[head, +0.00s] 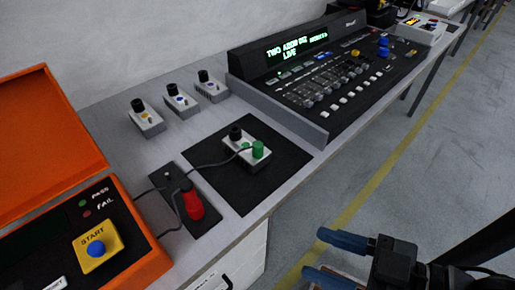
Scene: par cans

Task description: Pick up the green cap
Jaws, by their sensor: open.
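The green cap (258,149) sits upright on a small light-grey box (246,160), beside a black knob (236,132). The box stands on a black mat (270,190) near the front edge of the table. A dark cable runs from the box to the left. My gripper (332,254) is at the lower right, over the floor and apart from the table. Its blue-tipped fingers are spread open with nothing between them. The green cap is in plain view.
A red plug-like part (192,203) lies on a dark plate left of the mat. An orange case (148,264) with a yellow START button box fills the left. Several small grey boxes (183,107) stand behind. A mixing console (340,85) stands to the right. The floor in front is clear.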

